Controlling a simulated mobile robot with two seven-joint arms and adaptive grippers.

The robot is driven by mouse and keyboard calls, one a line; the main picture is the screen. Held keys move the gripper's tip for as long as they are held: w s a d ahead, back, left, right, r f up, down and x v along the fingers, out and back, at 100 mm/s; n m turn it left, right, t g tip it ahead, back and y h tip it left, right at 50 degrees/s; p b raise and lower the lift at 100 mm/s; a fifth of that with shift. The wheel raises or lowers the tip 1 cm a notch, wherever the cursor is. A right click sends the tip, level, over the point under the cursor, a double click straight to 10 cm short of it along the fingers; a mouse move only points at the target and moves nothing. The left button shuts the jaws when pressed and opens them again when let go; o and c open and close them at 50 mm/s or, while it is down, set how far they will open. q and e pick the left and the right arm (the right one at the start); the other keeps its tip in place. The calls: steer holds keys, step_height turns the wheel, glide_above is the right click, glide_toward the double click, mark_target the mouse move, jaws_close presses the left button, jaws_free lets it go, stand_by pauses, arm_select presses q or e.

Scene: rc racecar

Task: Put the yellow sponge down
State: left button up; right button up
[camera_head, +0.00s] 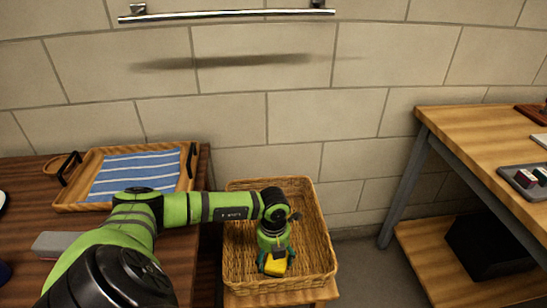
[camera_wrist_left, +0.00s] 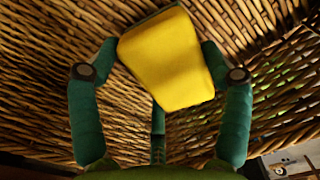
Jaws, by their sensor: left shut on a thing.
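The yellow sponge (camera_head: 276,267) is held in my left gripper (camera_head: 275,256), inside the wicker basket (camera_head: 319,236). In the left wrist view the sponge (camera_wrist_left: 167,58) sits tilted between the two green fingers of my left gripper (camera_wrist_left: 162,72), which are shut on its sides. Woven wicker (camera_wrist_left: 270,75) fills the background behind it. I cannot tell whether the sponge touches the basket floor. My right gripper does not show in either view.
The basket rests on a low wooden stand (camera_head: 325,290). To the left, a dark wooden table holds a wooden tray (camera_head: 180,184) with a blue striped cloth (camera_head: 135,172) and a grey block (camera_head: 54,244). To the right stands a wooden workbench (camera_head: 470,125).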

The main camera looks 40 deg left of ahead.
arm_select(q)
steer(key=shift+f, duration=0.1)
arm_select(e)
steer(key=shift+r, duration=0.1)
arm_select(q)
steer(key=o, duration=0.9)
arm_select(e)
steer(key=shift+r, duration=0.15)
arm_select(q)
step_height(320, 180, up, 12)
steer(key=p, duration=0.2)
steer(key=shift+p, duration=0.3)
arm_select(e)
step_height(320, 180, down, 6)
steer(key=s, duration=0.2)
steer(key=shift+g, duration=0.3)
